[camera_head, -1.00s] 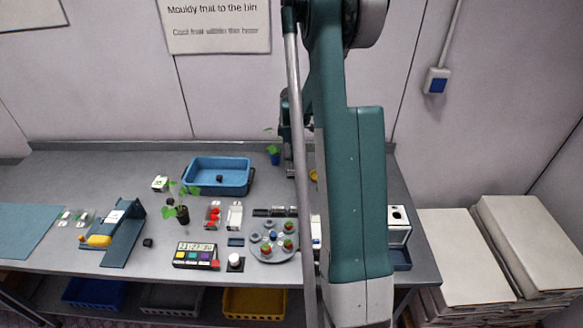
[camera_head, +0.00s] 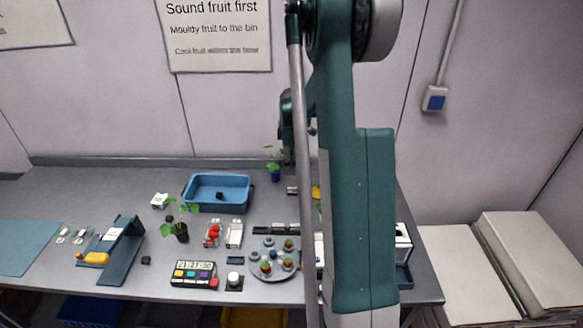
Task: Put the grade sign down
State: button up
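I cannot make out a grade sign for certain. A small white card (camera_head: 114,234) shows on the blue-green stand at the left of the bench, but its marking is too small to read. My green arm crosses the right part of the bench and covers a strip of it. My gripper is hidden behind my arm, so neither its fingers nor anything held in them can be seen. A yellow thing (camera_head: 316,192) is partly hidden behind the arm.
The grey bench (camera_head: 130,185) holds a blue bin (camera_head: 218,207), potted plants (camera_head: 181,232), a punnet with red fruit (camera_head: 212,234), a round grey tray (camera_head: 285,275) and a button panel (camera_head: 194,273). Boxes (camera_head: 530,255) are stacked at the right. The bench's back left is clear.

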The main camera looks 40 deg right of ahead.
dwell(0.4)
jog(key=s+a+r+m+t, duration=0.1)
jog(key=s+a+r, duration=0.1)
jog(key=a+r, duration=0.55)
jog(key=s+a+r+m+t+h, duration=0.15)
jog(key=a+r, duration=0.25)
jog(key=a, duration=0.6)
jog(key=s+a+r+m+t+y, duration=0.1)
jog(key=s+a+r+m, duration=0.15)
jog(key=a+r, duration=0.5)
jog(key=s+a+m+t, duration=0.3)
jog(key=s+a+m, duration=0.1)
jog(key=s+a, duration=1.5)
jog(key=shift+a+t, duration=0.35)
jog(key=shift+a, duration=1.45)
jog(key=shift+s, duration=0.1)
notch_tip(320, 180, down, 24)
jog(key=b, duration=2.3)
jog(key=shift+r+b, duration=0.2)
jog(key=shift+b, duration=0.2)
